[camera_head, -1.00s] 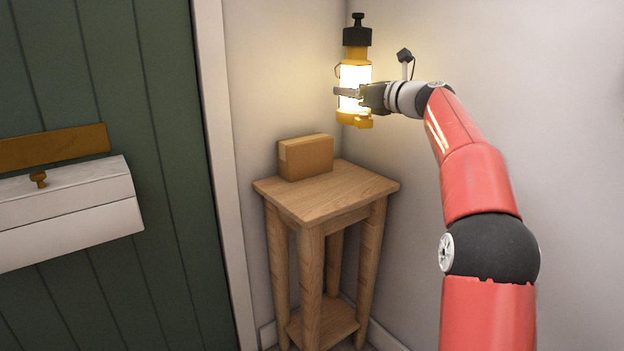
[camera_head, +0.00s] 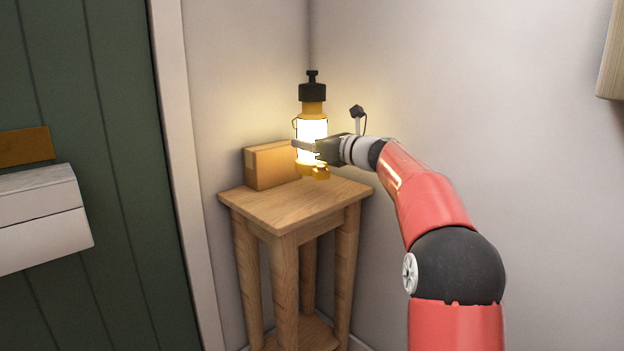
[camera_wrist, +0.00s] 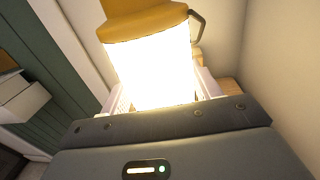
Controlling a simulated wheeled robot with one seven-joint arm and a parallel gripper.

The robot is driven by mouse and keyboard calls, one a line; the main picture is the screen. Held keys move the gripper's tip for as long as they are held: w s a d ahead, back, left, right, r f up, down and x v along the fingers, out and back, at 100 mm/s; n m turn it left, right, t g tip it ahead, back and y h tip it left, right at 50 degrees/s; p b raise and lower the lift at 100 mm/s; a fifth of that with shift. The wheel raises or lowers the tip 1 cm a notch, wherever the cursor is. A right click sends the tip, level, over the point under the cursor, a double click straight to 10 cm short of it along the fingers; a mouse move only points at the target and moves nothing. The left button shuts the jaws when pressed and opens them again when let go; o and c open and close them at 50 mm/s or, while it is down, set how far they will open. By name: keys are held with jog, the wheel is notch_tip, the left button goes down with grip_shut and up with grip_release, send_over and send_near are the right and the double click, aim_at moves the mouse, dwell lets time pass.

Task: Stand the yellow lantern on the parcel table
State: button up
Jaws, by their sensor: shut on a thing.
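The yellow lantern (camera_head: 312,108) is lit, with a black cap and a yellow base, and it is upright in the head view. My gripper (camera_head: 306,146) is shut on its glowing middle. The lantern's base is over or at the back of the wooden parcel table (camera_head: 285,215); I cannot tell whether it touches the top. In the wrist view the lantern's bright body (camera_wrist: 155,65) fills the space between the fingers of my gripper (camera_wrist: 160,95).
A cardboard parcel (camera_head: 270,166) sits on the table's back left, just left of the lantern. Walls meet behind the table. The front and right of the tabletop are bare. A green door (camera_head: 95,100) with a white box (camera_head: 40,220) is at the left.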

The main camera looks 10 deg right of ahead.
aim_at(313, 166)
jog(key=shift+f+b, duration=0.95)
jog(key=shift+f, duration=2.2)
jog(key=o, duration=0.9)
jog(key=shift+f, duration=0.25)
jog(key=o, duration=0.5)
jog(key=shift+r, duration=0.2)
jog(key=v, duration=1.2)
